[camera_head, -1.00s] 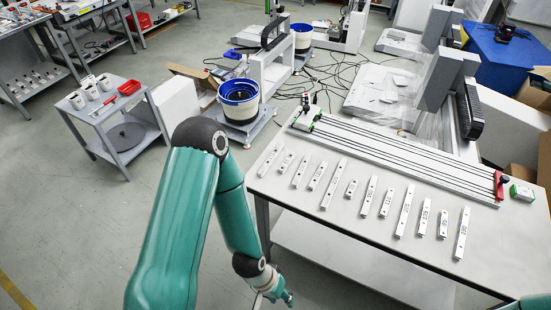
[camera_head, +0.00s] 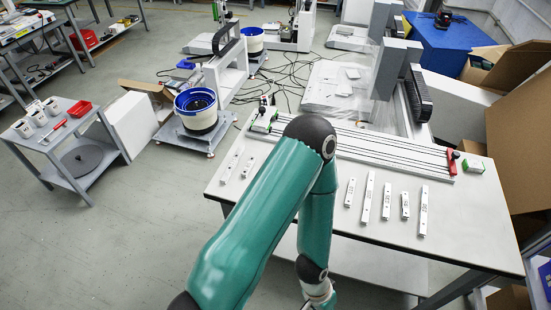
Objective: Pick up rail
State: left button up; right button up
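Several flat white rails of different lengths lie apart in a row on the grey table. Two short ones, such as this rail (camera_head: 231,165), show left of my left arm. Several more, including a long rail (camera_head: 423,211) and a short rail (camera_head: 405,205), show to its right. My teal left arm crosses the middle of the table in view and hides the rails between. My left gripper (camera_head: 323,301) is at the bottom edge, in front of the table and away from the rails; its fingers are partly cut off. My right gripper is out of view.
A long linear axis (camera_head: 385,148) with a red end piece (camera_head: 452,161) lies along the table's back. The table's right front area (camera_head: 470,235) is bare. Cardboard boxes (camera_head: 520,115) stand at the right.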

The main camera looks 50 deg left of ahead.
aim_at(226, 177)
jog(key=u, duration=0.7)
jog(key=i, duration=0.15)
jog(key=z, duration=2.2)
jog(key=k, duration=0.5)
jog(key=z, duration=1.25)
jog(key=i, duration=0.1)
jog(key=u, duration=3.1)
jog(key=k, duration=0.2)
jog(key=u, duration=0.5)
jog(key=i, duration=0.4)
jog(key=z, duration=0.15)
